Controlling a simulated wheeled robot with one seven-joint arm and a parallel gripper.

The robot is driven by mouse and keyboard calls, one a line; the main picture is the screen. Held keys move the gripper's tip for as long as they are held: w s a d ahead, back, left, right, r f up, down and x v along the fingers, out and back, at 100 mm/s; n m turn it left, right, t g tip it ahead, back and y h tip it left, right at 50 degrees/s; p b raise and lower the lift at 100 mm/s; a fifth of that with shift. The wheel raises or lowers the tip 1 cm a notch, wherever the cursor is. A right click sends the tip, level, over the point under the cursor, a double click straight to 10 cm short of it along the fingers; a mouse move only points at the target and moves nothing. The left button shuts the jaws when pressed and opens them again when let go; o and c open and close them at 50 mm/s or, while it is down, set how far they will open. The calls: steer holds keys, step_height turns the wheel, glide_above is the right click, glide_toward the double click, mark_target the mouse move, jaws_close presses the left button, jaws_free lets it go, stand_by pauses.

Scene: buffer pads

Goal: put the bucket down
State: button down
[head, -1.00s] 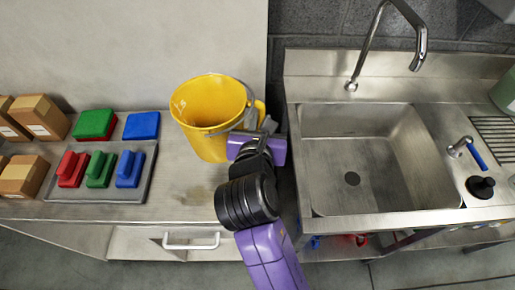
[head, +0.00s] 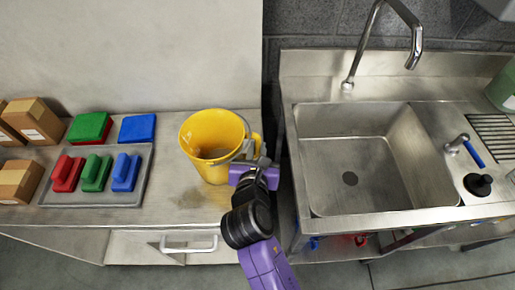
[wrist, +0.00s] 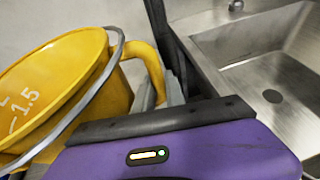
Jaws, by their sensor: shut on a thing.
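The yellow bucket (head: 208,150) is at the right end of the metal counter (head: 185,222) in the head view, roughly upright. I cannot tell for certain whether its base touches the counter. My gripper (head: 258,160) is at the bucket's right side, shut on its handle; the fingertips are mostly hidden. In the wrist view the bucket (wrist: 105,105) fills the left side, with measuring marks inside, a grey wire bail across it and a yellow side handle (wrist: 145,65).
A grey tray (head: 140,190) with red, green and blue brushes sits to the left. Green and blue pads (head: 137,128) lie behind it, and cardboard boxes (head: 35,120) stand further left. The sink (head: 350,160) is to the right, past a narrow gap. Counter between tray and bucket is clear.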

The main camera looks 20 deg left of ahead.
steer(key=shift+f, duration=0.1)
steer(key=c, duration=1.4)
jaws_free()
steer(key=v, duration=1.2)
